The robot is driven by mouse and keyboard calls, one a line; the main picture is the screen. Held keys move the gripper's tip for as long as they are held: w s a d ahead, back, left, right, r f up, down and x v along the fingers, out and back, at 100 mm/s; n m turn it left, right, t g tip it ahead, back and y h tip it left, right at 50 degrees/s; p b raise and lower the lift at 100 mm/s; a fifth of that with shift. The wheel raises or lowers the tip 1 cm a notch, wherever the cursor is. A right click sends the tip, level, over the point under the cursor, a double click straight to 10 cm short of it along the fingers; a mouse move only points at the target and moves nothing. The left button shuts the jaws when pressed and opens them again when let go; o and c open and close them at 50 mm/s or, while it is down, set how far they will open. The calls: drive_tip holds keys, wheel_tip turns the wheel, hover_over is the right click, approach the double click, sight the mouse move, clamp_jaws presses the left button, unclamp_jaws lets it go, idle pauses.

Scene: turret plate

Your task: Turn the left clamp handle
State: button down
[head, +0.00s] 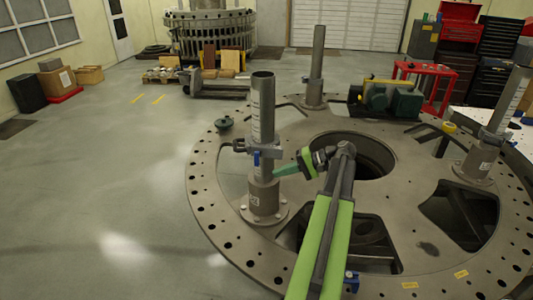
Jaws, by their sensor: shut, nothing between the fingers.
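The left post (262,112) is a grey upright tube with a scale strip, standing on a round bolted flange on the turret plate (215,205). A small blue clamp handle (256,158) hangs at the front of the collar. My gripper (277,172), with green fingers, is shut and empty. Its tips are at the right side of the post, a little below and right of the blue handle. I cannot tell whether they touch the post.
Another post (316,70) stands at the back of the plate and a third (500,115) at the right. A green motor unit (390,98) lies on the far side. The plate has large openings, with a central hole (370,155).

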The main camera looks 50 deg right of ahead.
drive_tip(key=s+d+r+m+t, duration=0.1)
drive_tip(key=s+d+r+t, duration=0.1)
drive_tip(key=s+d+r, duration=0.4)
drive_tip(key=b, duration=0.2)
approach(258, 157)
drive_tip(key=w+a+f, duration=0.2)
drive_tip(key=w+f, duration=0.2)
drive_tip(key=f, duration=0.1)
drive_tip(key=shift+w+a+h, duration=0.4)
drive_tip(key=shift+w, duration=0.15)
